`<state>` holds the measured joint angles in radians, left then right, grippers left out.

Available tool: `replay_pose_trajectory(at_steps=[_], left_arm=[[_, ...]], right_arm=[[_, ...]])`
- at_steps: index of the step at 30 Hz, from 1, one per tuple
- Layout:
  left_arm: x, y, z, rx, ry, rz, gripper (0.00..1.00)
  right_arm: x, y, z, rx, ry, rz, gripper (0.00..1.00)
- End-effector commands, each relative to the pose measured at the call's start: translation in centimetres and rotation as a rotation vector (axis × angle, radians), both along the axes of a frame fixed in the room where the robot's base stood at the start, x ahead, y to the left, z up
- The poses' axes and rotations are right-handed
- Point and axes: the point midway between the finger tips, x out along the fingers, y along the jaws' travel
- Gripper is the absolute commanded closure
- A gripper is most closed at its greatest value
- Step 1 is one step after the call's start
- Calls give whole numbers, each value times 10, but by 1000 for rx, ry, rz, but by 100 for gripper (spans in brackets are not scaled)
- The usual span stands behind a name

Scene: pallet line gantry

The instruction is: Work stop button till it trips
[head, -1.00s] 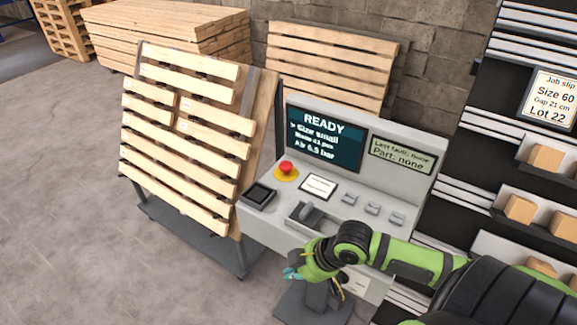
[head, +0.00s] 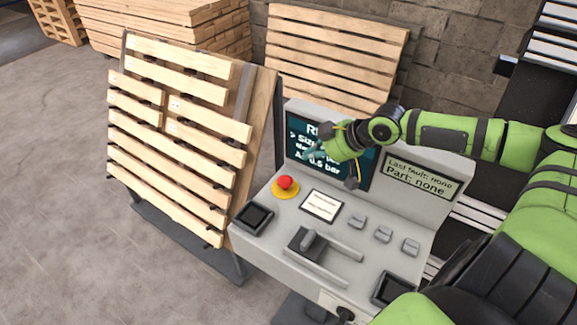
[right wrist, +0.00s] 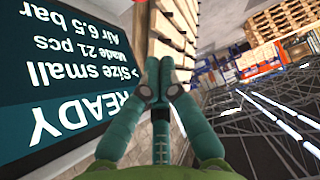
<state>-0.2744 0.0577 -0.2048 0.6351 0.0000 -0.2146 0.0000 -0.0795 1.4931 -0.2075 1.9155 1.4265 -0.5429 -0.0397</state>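The stop button (head: 285,183) is a red mushroom head on a yellow round base, at the back left of the grey console's sloped top. It is fully visible in the head view, and nothing touches it. My right gripper (head: 314,153) hangs in front of the console's READY screen, above and to the right of the button, apart from it. In the right wrist view its teal fingers (right wrist: 162,80) are together with nothing between them. My left gripper is not in view.
The console (head: 270,225) carries a label plate (head: 322,205), a lever in a slot (head: 308,240), several small switches (head: 383,235) and dark square trays (head: 254,217). A fault display (head: 420,178) stands at right. A slatted pallet (head: 180,130) leans close on the left.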

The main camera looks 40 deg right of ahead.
Motion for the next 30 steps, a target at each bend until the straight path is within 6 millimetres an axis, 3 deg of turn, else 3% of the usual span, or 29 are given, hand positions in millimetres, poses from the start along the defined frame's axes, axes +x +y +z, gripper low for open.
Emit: replay_pose_trajectory(at_steps=[3, 8, 11, 20, 30], left_arm=[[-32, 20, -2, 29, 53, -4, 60], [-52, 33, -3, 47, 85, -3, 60], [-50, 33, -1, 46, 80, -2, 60], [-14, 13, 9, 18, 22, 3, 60], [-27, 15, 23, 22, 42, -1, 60]], right_arm=[[0, 0, 0, -1, 0, 1, 100], [1, 0, -1, 0, -2, -1, 100], [4, 0, -4, 3, -4, -4, 100], [27, 11, -25, 6, -4, -3, 100], [67, 29, -69, 5, 0, -1, 100]])
